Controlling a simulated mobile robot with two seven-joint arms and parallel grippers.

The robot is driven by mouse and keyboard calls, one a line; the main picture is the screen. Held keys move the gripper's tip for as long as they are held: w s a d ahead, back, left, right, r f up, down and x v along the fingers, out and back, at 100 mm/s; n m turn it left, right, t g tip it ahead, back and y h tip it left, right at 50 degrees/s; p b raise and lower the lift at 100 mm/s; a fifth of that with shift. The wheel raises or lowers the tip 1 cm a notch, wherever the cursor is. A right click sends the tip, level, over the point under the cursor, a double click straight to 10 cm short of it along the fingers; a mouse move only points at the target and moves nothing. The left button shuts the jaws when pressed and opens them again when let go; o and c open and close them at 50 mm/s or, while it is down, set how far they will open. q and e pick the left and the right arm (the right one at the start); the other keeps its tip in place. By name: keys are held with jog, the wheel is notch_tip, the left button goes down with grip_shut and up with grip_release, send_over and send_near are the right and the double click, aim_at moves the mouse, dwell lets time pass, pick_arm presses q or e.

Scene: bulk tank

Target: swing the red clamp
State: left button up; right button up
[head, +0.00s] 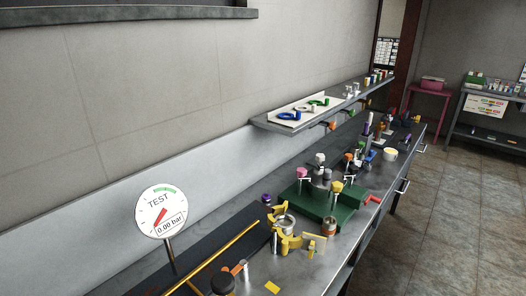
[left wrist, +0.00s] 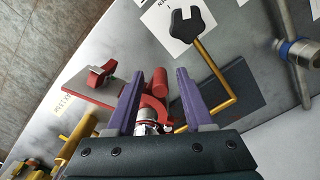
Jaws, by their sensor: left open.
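In the left wrist view, a red clamp (left wrist: 157,106) with a curved body and a short red cylinder (left wrist: 160,81) lies between the two purple fingers of my left gripper (left wrist: 158,74). The gripper is open, with one finger on each side of the red parts; whether either finger touches them I cannot tell. A silver metal fitting (left wrist: 147,126) sits just below the clamp, partly hidden by the gripper body. My right gripper is in neither view. I cannot make out the red clamp for certain in the head view.
A plate with a red block (left wrist: 99,76) lies left of the fingers. The head view shows a crowded bench, a TEST gauge (head: 161,212) reading 0.00 bar and a green block (head: 315,207).

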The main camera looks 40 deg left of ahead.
pick_arm(q)
notch_tip(320, 180, up, 9)
jog(key=p, duration=0.4)
jog(key=shift+f, duration=0.2)
jog(key=shift+r+p, duration=0.3)
jog(key=shift+r, duration=0.25)
jog(key=shift+d, duration=0.1)
